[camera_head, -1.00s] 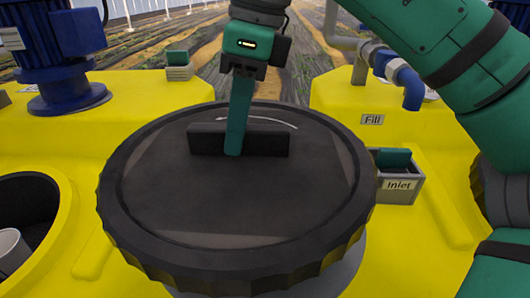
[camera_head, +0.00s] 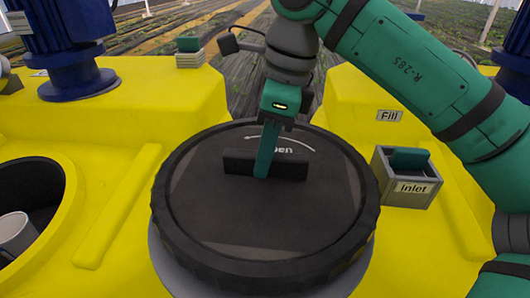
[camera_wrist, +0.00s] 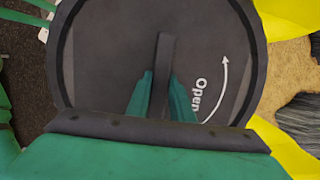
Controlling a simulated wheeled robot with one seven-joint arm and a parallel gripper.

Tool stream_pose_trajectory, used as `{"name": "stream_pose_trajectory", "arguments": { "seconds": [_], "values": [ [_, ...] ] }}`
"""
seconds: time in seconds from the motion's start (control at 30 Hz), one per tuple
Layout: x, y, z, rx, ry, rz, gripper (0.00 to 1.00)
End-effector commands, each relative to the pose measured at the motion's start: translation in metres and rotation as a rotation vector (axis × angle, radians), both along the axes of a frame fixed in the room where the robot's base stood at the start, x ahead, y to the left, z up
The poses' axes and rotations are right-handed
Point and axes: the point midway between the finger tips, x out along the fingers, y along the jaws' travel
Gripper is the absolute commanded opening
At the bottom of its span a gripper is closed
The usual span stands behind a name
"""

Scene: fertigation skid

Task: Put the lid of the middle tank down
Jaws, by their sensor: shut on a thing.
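The black round lid (camera_head: 190,215) has a ribbed rim, a raised bar handle (camera_head: 292,167) and a white curved arrow. My gripper (camera_head: 263,172) is upright above it, shut on the handle. In the wrist view the green fingertips (camera_wrist: 160,92) are on either side of the handle (camera_wrist: 165,58), and the lid (camera_wrist: 105,50) reads "Open". The lid looks about level over the grey neck (camera_head: 168,268) of the yellow middle tank. The neck shows below its left and front edge. I cannot tell whether lid and neck touch; the lid hides the opening.
A grey box marked "Inlet" (camera_head: 408,188) stands close to the lid's right, with a "Fill" label (camera_head: 389,116) behind it. At left are an open round tank mouth (camera_head: 58,182) with a white pipe inside and a blue pump (camera_head: 75,75). A small stacked block (camera_head: 190,55) stands behind.

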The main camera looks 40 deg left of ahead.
Motion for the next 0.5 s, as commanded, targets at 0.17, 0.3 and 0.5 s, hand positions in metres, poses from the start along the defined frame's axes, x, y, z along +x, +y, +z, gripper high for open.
{"name": "stream_pose_trajectory", "arguments": {
  "seconds": [0.17, 0.3, 0.5],
  "values": [
    [-0.0008, 0.0019, 0.0004, 0.003, -0.001, 0.003, 0.00],
    [-0.0008, 0.0019, -0.0007, 0.003, -0.001, 0.003, 0.00],
    [0.0002, 0.0002, -0.0026, 0.001, 0.000, -0.001, 0.39]
  ]
}}
